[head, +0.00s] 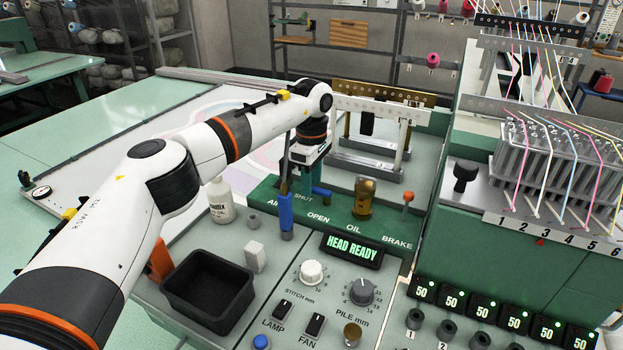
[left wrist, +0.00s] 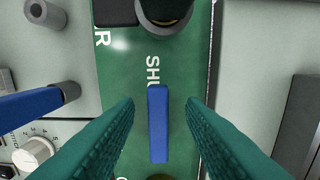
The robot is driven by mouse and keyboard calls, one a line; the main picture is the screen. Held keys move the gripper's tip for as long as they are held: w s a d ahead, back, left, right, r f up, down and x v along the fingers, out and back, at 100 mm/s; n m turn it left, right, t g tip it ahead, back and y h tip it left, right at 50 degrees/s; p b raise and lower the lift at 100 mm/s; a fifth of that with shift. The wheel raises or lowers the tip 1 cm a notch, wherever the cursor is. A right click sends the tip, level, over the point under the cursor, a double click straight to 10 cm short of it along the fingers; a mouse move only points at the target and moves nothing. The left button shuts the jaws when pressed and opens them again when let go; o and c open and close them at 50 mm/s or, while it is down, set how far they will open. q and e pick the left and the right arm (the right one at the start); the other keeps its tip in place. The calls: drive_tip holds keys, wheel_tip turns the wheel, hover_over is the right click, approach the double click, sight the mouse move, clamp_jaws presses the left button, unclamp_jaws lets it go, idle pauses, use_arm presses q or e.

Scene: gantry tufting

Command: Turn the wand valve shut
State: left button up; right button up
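The wand valve's blue lever (left wrist: 158,125) lies lengthwise along the green panel (left wrist: 128,95), beside the SHUT lettering in the left wrist view. My left gripper (left wrist: 160,110) is open above it, one teal finger on each side, with visible gaps. In the head view my left gripper (head: 304,186) points down over the panel near the SHUT and OPEN labels. My right gripper is not in view.
A brass oil cup (head: 364,198) and the brake lever (head: 407,200) stand to the right. A white bottle (head: 221,202), black bin (head: 208,290), dials and switches are nearer me. A metal frame (head: 385,102) rises behind.

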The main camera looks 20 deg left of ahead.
use_arm(q)
drive_tip(key=shift+r, duration=0.25)
wheel_tip(320, 180, up, 12)
drive_tip(key=b, duration=0.2)
drive_tip(key=shift+f, duration=0.25)
